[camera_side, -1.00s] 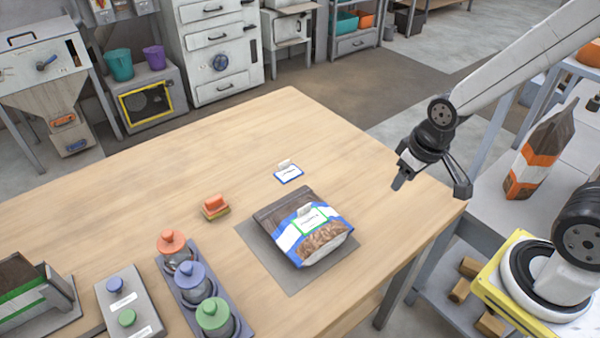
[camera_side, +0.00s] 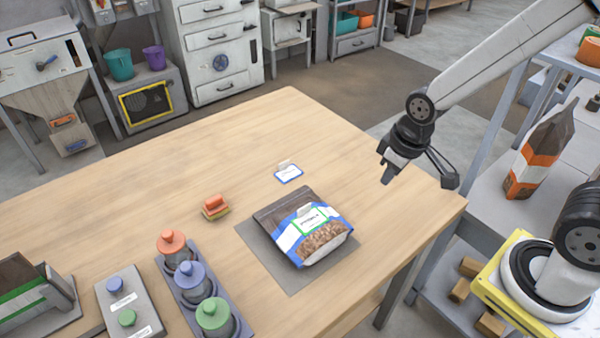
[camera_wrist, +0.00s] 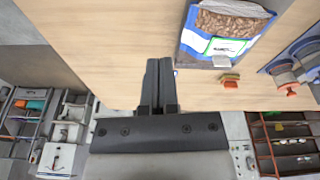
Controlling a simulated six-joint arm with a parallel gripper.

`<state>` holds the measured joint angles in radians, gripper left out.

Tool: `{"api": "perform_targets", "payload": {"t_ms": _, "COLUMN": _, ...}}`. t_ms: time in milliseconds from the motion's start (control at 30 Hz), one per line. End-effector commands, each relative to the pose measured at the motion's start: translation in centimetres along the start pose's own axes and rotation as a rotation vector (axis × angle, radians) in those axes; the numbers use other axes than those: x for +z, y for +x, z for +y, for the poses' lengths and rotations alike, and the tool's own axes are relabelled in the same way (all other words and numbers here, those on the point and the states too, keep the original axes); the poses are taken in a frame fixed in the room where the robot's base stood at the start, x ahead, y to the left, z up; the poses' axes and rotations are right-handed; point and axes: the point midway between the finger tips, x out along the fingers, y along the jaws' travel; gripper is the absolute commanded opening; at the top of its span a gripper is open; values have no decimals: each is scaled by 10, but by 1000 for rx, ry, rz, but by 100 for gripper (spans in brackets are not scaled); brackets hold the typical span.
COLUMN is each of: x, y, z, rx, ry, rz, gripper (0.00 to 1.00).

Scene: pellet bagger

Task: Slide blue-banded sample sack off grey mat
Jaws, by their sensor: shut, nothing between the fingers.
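The blue-banded sample sack (camera_side: 312,232) lies flat on the grey mat (camera_side: 263,251), with a dark top end, a green-edged white label and a window showing brown pellets. Bare mat shows at its left and front. In the wrist view the sack (camera_wrist: 232,22) is at the upper right. My gripper (camera_side: 386,180) is in the air to the right of and beyond the sack, apart from it. In the wrist view the fingers (camera_wrist: 160,68) are together with nothing between them.
A blue-edged card (camera_side: 289,175) lies beyond the sack. An orange-and-yellow block (camera_side: 215,207) is to its left. A rack of knobbed jars (camera_side: 203,290) and a two-button box (camera_side: 129,304) stand front left. An orange-banded bag (camera_side: 538,158) stands on the right shelf. The table's far part is clear.

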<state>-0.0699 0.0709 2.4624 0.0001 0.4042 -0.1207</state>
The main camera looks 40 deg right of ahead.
Motion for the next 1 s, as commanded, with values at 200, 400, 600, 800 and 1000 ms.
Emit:
{"api": "perform_targets", "payload": {"t_ms": 200, "x": -47, "y": 10, "z": -43, "rx": -36, "ry": -355, "rz": -46, "gripper": 0}}
{"api": "perform_targets", "payload": {"t_ms": 400, "x": -86, "y": 21, "z": -98, "rx": -77, "ry": -728, "rz": -89, "gripper": 0}}
{"api": "perform_targets", "payload": {"t_ms": 600, "x": -110, "y": 33, "z": -160, "rx": -121, "ry": -1081, "rz": -126, "gripper": 0}}
{"api": "perform_targets", "payload": {"t_ms": 800, "x": -118, "y": 41, "z": -202, "rx": -151, "ry": -1311, "rz": -147, "gripper": 0}}
{"api": "perform_targets", "payload": {"t_ms": 1000, "x": -120, "y": 43, "z": -214, "rx": -161, "ry": -1379, "rz": -153, "gripper": 0}}
